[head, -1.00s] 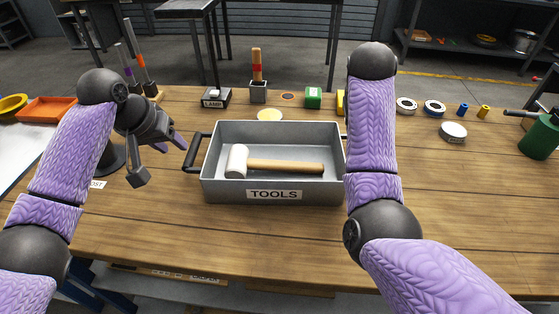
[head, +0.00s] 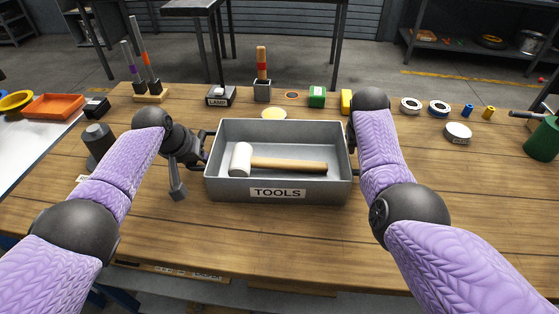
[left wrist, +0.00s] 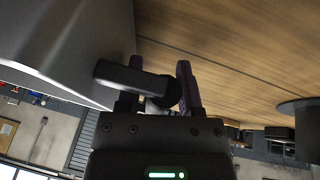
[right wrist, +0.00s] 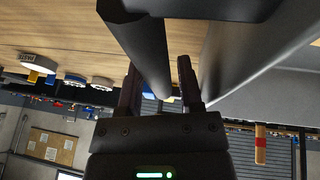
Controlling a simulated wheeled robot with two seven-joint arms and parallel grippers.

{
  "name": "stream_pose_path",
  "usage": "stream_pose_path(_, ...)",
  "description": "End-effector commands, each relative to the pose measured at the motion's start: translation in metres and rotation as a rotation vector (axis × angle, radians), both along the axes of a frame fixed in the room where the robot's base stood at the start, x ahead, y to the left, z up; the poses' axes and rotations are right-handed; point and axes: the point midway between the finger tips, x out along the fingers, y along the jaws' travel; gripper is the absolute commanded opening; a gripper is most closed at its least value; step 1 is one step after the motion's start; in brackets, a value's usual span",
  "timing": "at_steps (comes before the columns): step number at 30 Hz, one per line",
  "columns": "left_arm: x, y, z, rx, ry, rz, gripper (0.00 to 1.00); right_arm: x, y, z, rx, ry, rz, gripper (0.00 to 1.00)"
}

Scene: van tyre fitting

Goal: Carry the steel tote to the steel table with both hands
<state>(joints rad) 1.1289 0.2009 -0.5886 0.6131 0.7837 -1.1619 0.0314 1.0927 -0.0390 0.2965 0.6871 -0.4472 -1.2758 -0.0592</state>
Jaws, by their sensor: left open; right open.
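The grey steel tote (head: 230,190), labelled TOOLS, sits on the wooden bench with a white-headed mallet (head: 285,165) inside. My left gripper (head: 201,157) is open at the tote's left handle. In the left wrist view the dark handle (left wrist: 130,78) lies between the open fingers. My right gripper is hidden behind my right arm in the head view. In the right wrist view, my right gripper (right wrist: 160,88) is open with the dark right handle (right wrist: 145,50) between its fingers. Whether either finger pair touches its handle cannot be told. A dark metal table (head: 190,8) stands behind the bench.
The wooden bench (head: 250,240) is clear in front of the tote. Tape rolls (head: 438,107) lie to the right, an orange tray (head: 53,106) to the left.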

Motion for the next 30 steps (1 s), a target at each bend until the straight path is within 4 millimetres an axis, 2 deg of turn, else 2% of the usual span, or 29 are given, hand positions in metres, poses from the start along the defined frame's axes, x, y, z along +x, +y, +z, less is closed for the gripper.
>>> stream_pose_path(3,0.0,0.0,0.0002,0.0,0.0,0.0,0.46,-0.0001,0.0,0.0002,0.0,0.0,0.0,0.46)
stream_pose_path(4,0.0,0.0,0.0002,0.0,0.0,0.0,0.42,-0.0001,0.0,0.0002,0.0,0.0,0.0,0.42)
stream_pose_path(10,0.0,0.0002,0.0003,0.0,0.0,0.001,0.0,-0.0001,0.0002,0.0003,0.0,0.0,0.001,0.0)
stream_pose_path(30,0.0,0.0005,0.0003,0.0,0.0,0.001,0.0,-0.0002,0.0,0.0003,0.0,0.001,0.001,0.0)
